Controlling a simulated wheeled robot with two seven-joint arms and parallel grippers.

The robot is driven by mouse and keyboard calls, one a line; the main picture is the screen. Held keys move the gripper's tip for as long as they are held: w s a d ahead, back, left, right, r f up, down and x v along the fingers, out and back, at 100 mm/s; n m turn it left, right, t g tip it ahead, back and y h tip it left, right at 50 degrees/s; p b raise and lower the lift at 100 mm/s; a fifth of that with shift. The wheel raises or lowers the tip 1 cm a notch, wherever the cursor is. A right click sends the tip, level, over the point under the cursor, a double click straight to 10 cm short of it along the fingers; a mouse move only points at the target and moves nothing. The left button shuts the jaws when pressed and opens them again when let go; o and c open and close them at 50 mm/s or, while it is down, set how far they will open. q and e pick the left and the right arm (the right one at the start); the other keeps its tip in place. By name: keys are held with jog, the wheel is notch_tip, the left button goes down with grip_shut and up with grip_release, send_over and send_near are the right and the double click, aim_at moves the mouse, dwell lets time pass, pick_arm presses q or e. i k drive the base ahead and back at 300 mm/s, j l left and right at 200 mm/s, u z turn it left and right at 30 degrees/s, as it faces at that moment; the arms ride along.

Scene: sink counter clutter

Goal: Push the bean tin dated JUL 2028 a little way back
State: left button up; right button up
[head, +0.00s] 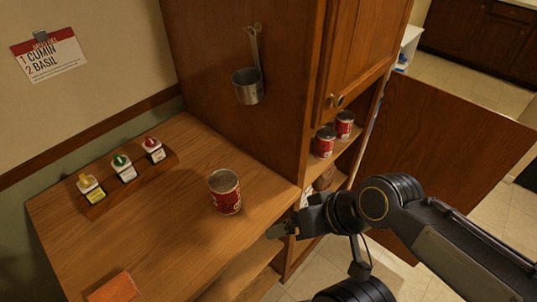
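A red tin (226,192) stands upright on the wooden counter, near its right edge. Two similar red tins stand in the cabinet's open shelf, a nearer one (325,142) and one farther right (344,125). No date is readable on any of them, so I cannot tell which is JUL 2028. My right gripper (281,231) is just off the counter's right edge, below and right of the counter tin and apart from all three tins. Its small fingertips point left; whether they are open is unclear. My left gripper is not in view.
A wooden rack (131,183) with three small capped jars stands at the counter's back left. An orange sponge (113,288) lies at the front. A metal ladle (248,84) hangs on the cabinet side. The cabinet door (437,165) stands open at right. The counter's middle is clear.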

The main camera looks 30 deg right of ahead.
aim_at(344, 120)
jog(key=k+l+z, duration=0.1)
jog(key=z, duration=0.35)
jog(key=k+l+z, duration=0.15)
jog(key=z, duration=0.3)
jog(key=k+l+z, duration=0.1)
jog(key=z, duration=0.35)
jog(key=i+l+u, duration=0.65)
jog(key=u, duration=0.2)
jog(key=i+l+u, duration=0.4)
jog(key=l, duration=0.15)
jog(key=k+j, duration=0.05)
jog(key=k, duration=0.05)
